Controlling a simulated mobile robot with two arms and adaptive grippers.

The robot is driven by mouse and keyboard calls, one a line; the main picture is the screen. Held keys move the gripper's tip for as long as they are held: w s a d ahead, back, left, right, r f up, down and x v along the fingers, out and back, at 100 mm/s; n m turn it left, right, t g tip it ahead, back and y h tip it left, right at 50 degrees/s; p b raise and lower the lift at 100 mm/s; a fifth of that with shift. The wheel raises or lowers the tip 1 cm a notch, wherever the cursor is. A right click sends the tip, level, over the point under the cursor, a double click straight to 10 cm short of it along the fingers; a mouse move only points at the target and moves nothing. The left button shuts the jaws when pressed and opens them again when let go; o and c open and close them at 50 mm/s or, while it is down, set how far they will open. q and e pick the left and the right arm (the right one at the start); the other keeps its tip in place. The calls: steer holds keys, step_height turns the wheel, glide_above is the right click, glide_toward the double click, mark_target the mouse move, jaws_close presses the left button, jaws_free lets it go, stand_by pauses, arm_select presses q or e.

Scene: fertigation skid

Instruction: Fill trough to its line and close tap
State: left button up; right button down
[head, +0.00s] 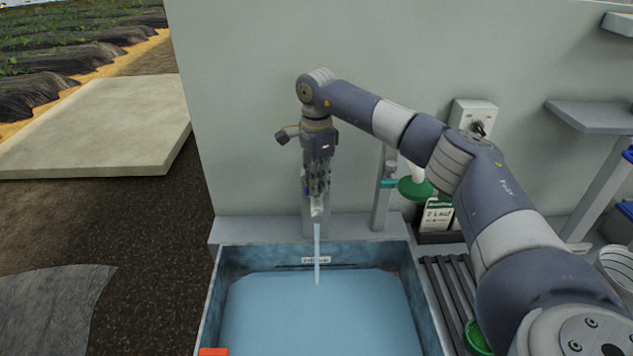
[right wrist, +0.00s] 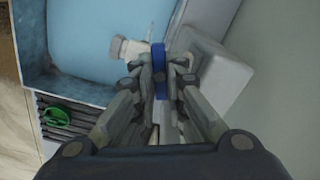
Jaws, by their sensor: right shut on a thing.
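The trough (head: 212,300) is a blue-grey basin in front of the wall, holding blue water (head: 320,315). A dark line with a small label (head: 316,260) shows on its back inner wall, a little above the water surface. The tap (head: 317,207) is above the trough's back edge, and a stream of water (head: 317,245) falls from it. In the right wrist view the tap's white spout (right wrist: 128,47) and its blue handle (right wrist: 160,72) show. My right gripper (head: 316,185) is shut on the blue handle, pointing down. My left gripper is not in view.
A slatted rack (head: 447,290) with a green object (head: 476,338) lies right of the trough. A green funnel-like piece (head: 414,189), a labelled pack (head: 437,215) and a wall switch box (head: 474,117) are behind my right arm. An orange piece (head: 213,352) sits at the trough's front left.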

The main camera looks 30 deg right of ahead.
steer(key=shift+n, duration=2.2)
steer(key=c, duration=1.6)
jaws_free()
steer(key=shift+c, duration=0.2)
step_height(320, 180, up, 12)
